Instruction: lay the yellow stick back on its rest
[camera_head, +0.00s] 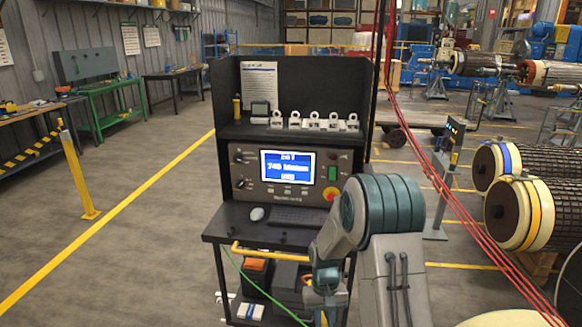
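A yellow stick (272,254) runs almost level across the front of the black console, just below its desk edge. Its left end shows a short bend, and its right end meets or passes behind my lower arm, so I cannot tell which. A thin green cable hangs near its left end and curves down to the right. The lower end of my arm, where my gripper (322,284) is, points down at the right of the desk. The fingers are not clear, so I cannot tell whether they hold the stick. I cannot make out the stick's rest.
Orange and dark boxes (255,275) stand beneath. Red cables (440,180) hang at the right, near large rotors (522,212).

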